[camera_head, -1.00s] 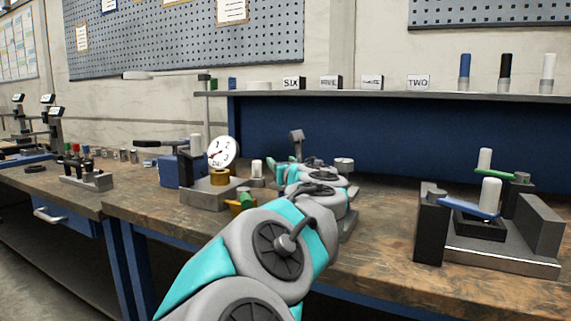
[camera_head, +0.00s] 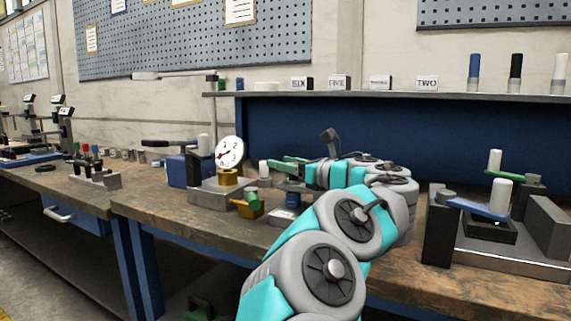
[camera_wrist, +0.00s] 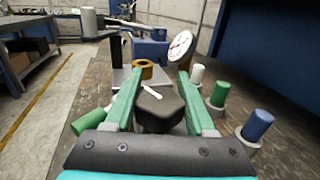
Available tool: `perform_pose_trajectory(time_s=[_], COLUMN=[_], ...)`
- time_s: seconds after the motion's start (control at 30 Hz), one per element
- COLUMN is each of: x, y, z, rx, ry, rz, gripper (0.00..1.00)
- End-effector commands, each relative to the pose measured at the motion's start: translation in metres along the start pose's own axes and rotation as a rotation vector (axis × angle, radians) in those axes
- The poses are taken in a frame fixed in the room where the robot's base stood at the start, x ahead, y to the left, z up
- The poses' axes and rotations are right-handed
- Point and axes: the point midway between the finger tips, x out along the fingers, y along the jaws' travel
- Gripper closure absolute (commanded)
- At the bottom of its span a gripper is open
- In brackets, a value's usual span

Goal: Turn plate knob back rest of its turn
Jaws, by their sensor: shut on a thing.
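The plate knob (camera_wrist: 160,108) is a dark block-like knob with a white pointer bar on top, between my gripper's green fingers in the wrist view. My gripper (camera_wrist: 160,80) is shut on it; the fingers lie along its left and right sides. In the head view my gripper (camera_head: 274,164) reaches left over the bench, and I cannot make out the knob there. A round white dial (camera_head: 230,152) with a red needle stands beyond; it also shows in the wrist view (camera_wrist: 180,45). A brass ring (camera_head: 228,177) sits in front of the dial.
A green cylinder (camera_wrist: 218,94) and a blue one (camera_wrist: 257,125) stand right of my fingers in the wrist view. A fixture with a blue lever (camera_head: 478,208) stands right. A shelf (camera_head: 400,95) runs behind.

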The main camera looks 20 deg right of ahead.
Motion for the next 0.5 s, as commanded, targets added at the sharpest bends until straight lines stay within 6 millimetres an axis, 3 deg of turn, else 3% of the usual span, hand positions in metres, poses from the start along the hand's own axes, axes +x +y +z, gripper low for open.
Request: perform_pose_trajectory(time_s=[0.4, 0.43, 0.5], x=[0.001, 0.001, 0.001], y=[0.0005, 0.0006, 0.0005], z=[-0.0046, -0.0046, -0.0043], rx=[0.001, 0.001, 0.001], ry=[0.009, 0.009, 0.009], rz=[0.008, 0.008, 0.008], gripper=[1.0, 0.43, 0.35])
